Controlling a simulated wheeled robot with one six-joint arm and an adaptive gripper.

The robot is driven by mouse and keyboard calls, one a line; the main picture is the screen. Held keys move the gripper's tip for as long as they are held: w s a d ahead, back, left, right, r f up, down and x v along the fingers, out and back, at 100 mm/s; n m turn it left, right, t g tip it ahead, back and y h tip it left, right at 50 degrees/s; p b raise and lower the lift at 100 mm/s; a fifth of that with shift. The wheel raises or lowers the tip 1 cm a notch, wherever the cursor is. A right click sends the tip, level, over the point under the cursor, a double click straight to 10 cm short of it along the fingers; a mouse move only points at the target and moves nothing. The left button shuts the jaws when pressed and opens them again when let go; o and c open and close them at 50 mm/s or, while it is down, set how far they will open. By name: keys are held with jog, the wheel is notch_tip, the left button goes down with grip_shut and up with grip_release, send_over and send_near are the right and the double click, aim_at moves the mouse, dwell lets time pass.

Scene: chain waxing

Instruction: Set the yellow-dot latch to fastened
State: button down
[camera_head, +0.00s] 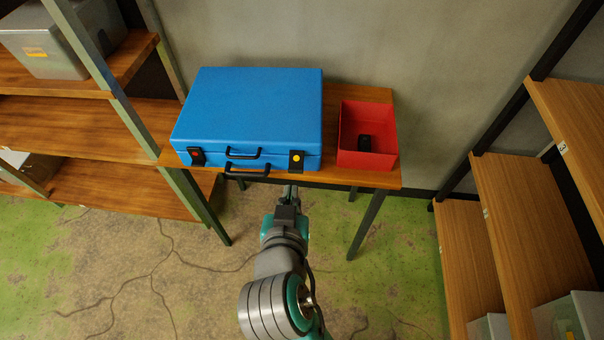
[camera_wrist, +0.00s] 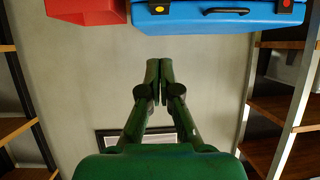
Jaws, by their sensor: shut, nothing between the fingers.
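A closed blue case (camera_head: 250,105) lies on a wooden table. The yellow-dot latch (camera_head: 296,161) is a black plate on the right of its front face; it also shows at the top of the wrist view (camera_wrist: 160,9). A red-dot latch (camera_head: 197,157) is on the left of the front. I cannot tell whether either latch is fastened. My gripper (camera_head: 291,189) is in front of the table, below the yellow-dot latch and apart from it. In the wrist view its green fingers (camera_wrist: 159,67) are together with nothing between them.
Wooden shelves flank both sides. The floor before the table is clear.

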jog(key=shift+w, duration=0.1)
send_over(295, 172)
jog(key=s, duration=0.4)
notch_tip(295, 172, down, 4)
jog(key=shift+w+d+f, duration=0.1)
jog(key=shift+w+f, duration=0.15)
jog(key=shift+f, duration=0.4)
jog(key=shift+w+a+f, duration=0.1)
jog(key=shift+w+f, duration=0.2)
jog(key=shift+f, duration=0.35)
jog(key=shift+w+d+f, duration=0.1)
jog(key=shift+w+f, duration=0.15)
jog(key=shift+f, duration=0.4)
jog(key=shift+s+f+t, duration=0.1)
jog(key=shift+f+t, duration=0.15)
jog(key=shift+t, duration=0.15)
jog(key=shift+f+t, duration=0.65)
jog(key=shift+t, duration=0.15)
